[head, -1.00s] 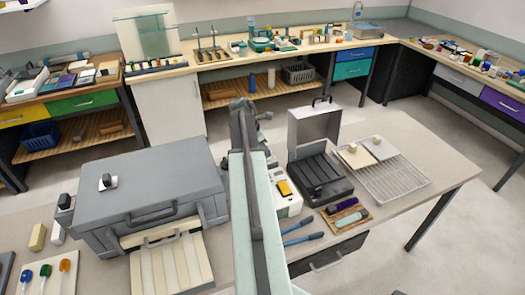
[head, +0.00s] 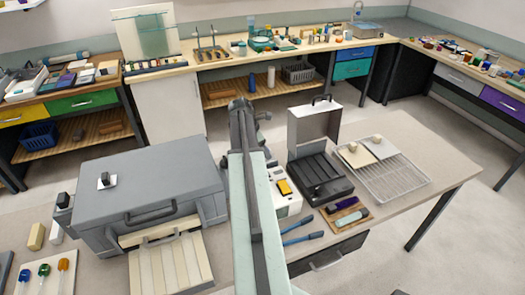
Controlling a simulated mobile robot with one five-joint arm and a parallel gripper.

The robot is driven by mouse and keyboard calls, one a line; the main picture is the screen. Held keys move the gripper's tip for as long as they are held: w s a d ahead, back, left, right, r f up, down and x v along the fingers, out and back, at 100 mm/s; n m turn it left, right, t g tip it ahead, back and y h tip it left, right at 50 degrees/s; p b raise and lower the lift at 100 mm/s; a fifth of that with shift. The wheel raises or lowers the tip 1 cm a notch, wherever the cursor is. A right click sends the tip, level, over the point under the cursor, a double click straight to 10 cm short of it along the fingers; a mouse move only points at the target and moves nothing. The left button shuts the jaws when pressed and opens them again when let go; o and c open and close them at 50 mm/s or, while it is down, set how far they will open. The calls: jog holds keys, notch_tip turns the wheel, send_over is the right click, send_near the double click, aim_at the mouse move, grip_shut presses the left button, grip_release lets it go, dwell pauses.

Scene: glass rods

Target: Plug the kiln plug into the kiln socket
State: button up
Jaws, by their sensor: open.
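A large grey box with a front handle (head: 165,195), which looks like the kiln, stands on the near table at the left. A small dark block on a white plate (head: 106,180) sits on its top. Another dark block (head: 63,205) is at its left end. I cannot tell whether either is the kiln plug or the kiln socket. My arm reaches forward up the middle of the view. My gripper (head: 263,117) is at its far end, small and partly hidden behind the arm, right of and beyond the grey box. Nothing shows held in it.
A white device with a yellow display (head: 284,187) sits right of my arm. A slatted panel (head: 170,262) lies before the grey box. The table's right end is clear.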

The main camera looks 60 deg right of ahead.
jog(key=p+v, duration=0.6)
jog(key=v, duration=0.1)
jog(key=shift+r, duration=0.2)
jog(key=shift+w+a, duration=0.15)
